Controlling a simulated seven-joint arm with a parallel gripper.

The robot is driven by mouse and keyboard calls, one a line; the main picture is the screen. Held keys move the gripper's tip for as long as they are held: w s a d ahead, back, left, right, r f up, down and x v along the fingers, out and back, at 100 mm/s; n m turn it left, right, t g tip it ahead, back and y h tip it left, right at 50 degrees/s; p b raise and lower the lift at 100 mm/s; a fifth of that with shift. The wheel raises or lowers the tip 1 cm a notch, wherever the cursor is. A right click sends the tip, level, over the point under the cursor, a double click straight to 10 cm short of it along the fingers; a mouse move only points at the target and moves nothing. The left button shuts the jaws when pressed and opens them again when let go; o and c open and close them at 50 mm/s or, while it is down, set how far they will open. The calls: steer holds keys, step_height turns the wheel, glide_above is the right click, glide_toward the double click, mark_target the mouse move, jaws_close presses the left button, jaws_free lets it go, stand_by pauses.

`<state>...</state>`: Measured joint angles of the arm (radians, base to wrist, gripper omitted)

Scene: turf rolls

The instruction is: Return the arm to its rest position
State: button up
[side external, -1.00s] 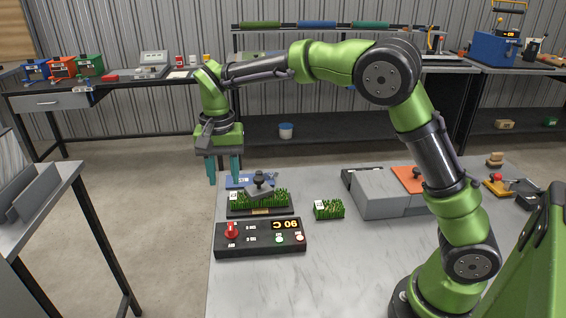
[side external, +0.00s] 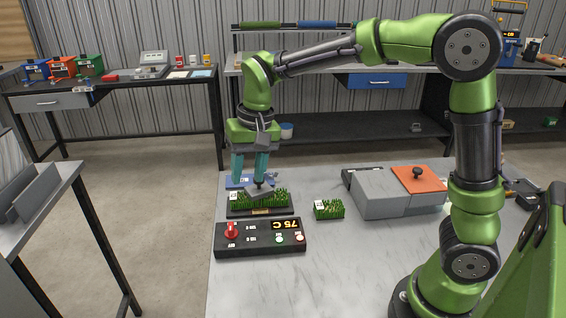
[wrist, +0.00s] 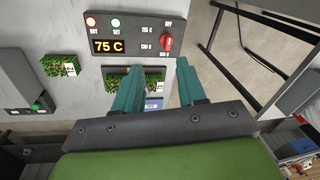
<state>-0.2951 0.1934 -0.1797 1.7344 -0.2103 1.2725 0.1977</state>
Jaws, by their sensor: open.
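My gripper (side external: 249,181) has two teal fingers, apart and pointing down, over the back of the turf tray on the marble table. It holds nothing that I can see. In the wrist view the fingers (wrist: 160,68) are spread near the tray's turf. My arm reaches left across the table, its elbow raised at upper right. The turf (side external: 262,201) sits in a dark tray (side external: 260,212).
A black control box (side external: 262,246) with a red knob shows 75 C in front of the tray. A small turf piece (side external: 328,209) lies right of it. Grey blocks (side external: 378,194) and an orange plate (side external: 420,179) stand farther right.

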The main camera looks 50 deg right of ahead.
steer(key=s+d+r+t, duration=0.2)
steer(key=s, duration=0.6)
steer(key=s+d+r+n+t, duration=0.1)
steer(key=s+d+t, duration=0.1)
steer(key=s, duration=0.7)
steer(key=shift+s+r+n+t+y, duration=0.15)
steer(key=shift+r+n+t+y, duration=0.2)
steer(key=shift+t, duration=0.45)
